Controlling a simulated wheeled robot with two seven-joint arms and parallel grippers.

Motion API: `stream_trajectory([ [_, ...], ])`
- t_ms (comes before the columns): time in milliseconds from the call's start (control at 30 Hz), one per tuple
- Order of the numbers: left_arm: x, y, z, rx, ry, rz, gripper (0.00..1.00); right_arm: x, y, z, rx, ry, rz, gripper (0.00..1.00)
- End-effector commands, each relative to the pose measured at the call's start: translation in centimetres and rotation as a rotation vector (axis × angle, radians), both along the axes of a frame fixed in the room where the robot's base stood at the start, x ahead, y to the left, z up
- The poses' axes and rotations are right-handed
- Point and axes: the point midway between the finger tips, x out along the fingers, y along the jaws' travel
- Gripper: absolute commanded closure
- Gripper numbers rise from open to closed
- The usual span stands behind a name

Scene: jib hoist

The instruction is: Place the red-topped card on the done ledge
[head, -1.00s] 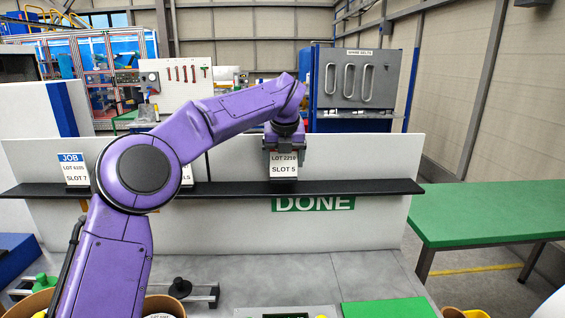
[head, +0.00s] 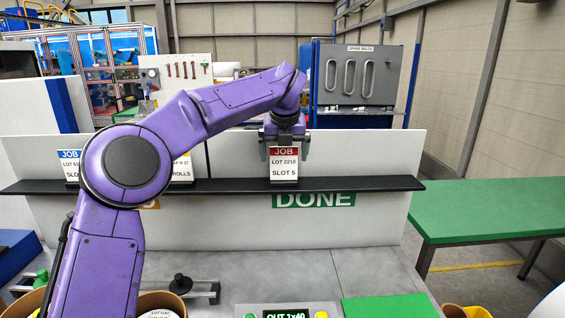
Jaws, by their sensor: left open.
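The red-topped card (head: 284,168), reading JOB, LOT 2210, SLOT 5, stands upright on the black ledge (head: 350,185) above the green DONE sign (head: 313,201). My left gripper (head: 285,146) is open at the card's top edge, with its fingers just above and behind the red band. The whole red band shows. My right gripper is not in view.
A blue-topped card (head: 69,165) and another card (head: 181,168) stand on the ledge's left part, partly hidden by my left arm. The ledge right of the red-topped card is clear. A green table (head: 490,208) stands at right.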

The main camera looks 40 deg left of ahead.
Motion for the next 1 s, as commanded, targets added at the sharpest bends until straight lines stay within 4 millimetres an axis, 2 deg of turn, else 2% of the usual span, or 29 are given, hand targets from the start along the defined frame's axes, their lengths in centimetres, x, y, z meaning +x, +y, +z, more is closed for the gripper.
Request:
stream_trajectory([
  [33,-0.4,-0.4,1.4,0.003,-0.005,0.000,0.00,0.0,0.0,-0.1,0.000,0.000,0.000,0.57],
  [133,-1.3,-1.0,3.8,0.003,-0.004,0.001,0.00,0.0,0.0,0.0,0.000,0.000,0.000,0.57],
  [333,-2.5,-1.8,7.1,0.003,-0.002,0.000,0.00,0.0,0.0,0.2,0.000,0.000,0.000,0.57],
  [500,-2.8,-2.0,7.7,0.002,0.000,0.001,0.00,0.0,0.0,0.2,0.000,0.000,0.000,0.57],
  [1000,-2.8,-2.0,7.7,0.002,0.000,0.001,0.00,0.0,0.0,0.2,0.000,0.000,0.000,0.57],
])
